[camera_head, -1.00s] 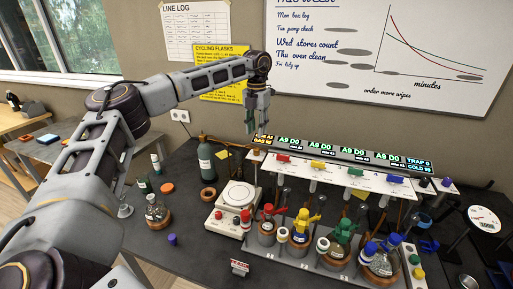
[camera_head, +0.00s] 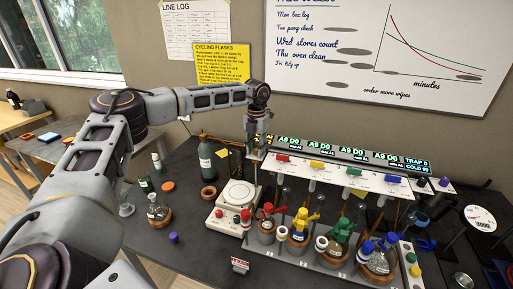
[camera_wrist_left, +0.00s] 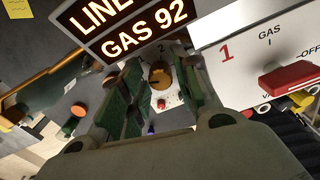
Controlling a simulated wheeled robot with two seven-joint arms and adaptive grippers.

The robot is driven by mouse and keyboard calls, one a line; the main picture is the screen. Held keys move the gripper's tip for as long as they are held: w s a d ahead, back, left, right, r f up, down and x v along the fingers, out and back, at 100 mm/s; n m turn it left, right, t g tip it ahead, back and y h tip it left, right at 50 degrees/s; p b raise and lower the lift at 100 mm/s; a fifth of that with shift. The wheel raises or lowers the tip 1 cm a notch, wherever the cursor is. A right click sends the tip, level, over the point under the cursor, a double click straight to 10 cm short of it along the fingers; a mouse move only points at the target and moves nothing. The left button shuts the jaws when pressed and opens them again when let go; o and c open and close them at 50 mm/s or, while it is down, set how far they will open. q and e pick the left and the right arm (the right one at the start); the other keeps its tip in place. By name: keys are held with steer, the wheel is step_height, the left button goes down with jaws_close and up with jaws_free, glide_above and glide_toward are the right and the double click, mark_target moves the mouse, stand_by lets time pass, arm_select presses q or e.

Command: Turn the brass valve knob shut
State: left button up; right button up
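The brass knob (camera_wrist_left: 160,76) shows in the left wrist view as a small round golden disc with a dark line across it, beside the marks 1 and 2. My left gripper (camera_wrist_left: 165,70) has its two green-padded fingers apart, one on each side of the knob in that view. I cannot tell whether they touch it. In the head view, my left gripper (camera_head: 257,150) points down at the left end of the valve rack and hides the knob. My right gripper is not in view.
A lit display (camera_wrist_left: 125,30) reading GAS 92 is close by the fingers. A white panel (camera_head: 330,172) with coloured handles (camera_head: 322,166) runs to the right. Flasks with coloured clamps (camera_head: 300,228) stand below it. A scale-like device (camera_head: 237,196) and a dark bottle (camera_head: 205,158) are to the left.

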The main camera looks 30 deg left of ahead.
arm_select(q)
jaws_close()
steer(key=shift+n, duration=2.2)
jaws_free()
